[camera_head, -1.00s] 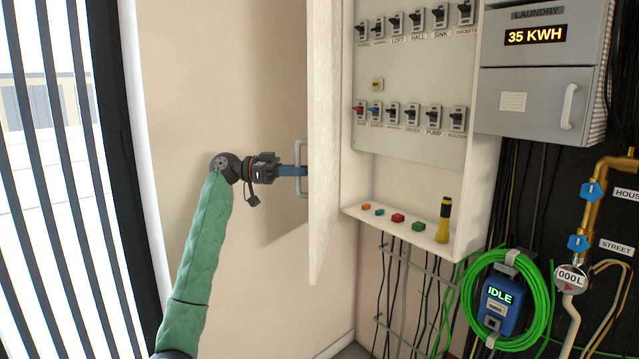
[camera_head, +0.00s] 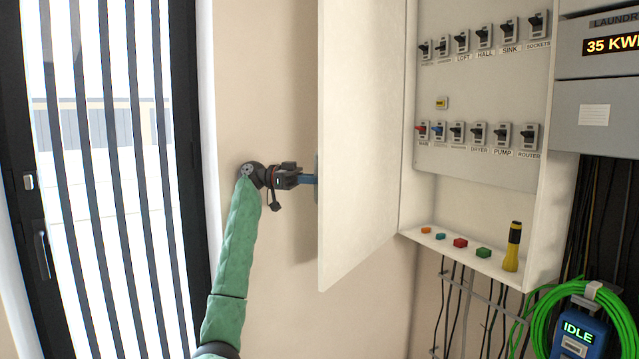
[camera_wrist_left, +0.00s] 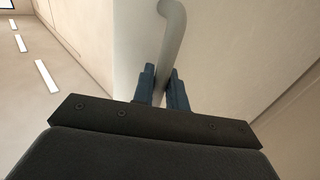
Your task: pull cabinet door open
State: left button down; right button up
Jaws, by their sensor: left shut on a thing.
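The white cabinet door (camera_head: 358,130) stands swung open on the left side of the breaker cabinet (camera_head: 480,90), with its inner face toward the head camera. My left gripper (camera_head: 312,180) reaches behind the door's free edge, and its fingertips are hidden there in the head view. In the left wrist view, the blue fingers of my left gripper (camera_wrist_left: 160,90) are shut on the pale bar handle (camera_wrist_left: 174,40) of the door. The handle is hidden behind the door in the head view. My right gripper is not in view.
Inside the cabinet are rows of switches, and on its bottom ledge stand a yellow flashlight (camera_head: 512,248) and several small coloured blocks. A blue box marked IDLE (camera_head: 578,335) with a green cable hangs lower right. A barred window (camera_head: 110,150) is at left, beyond bare wall.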

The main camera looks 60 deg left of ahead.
pick_arm(q)
jog(key=c, duration=1.8)
grip_release()
jog(key=shift+w+d, duration=0.1)
jog(key=shift+w, duration=0.1)
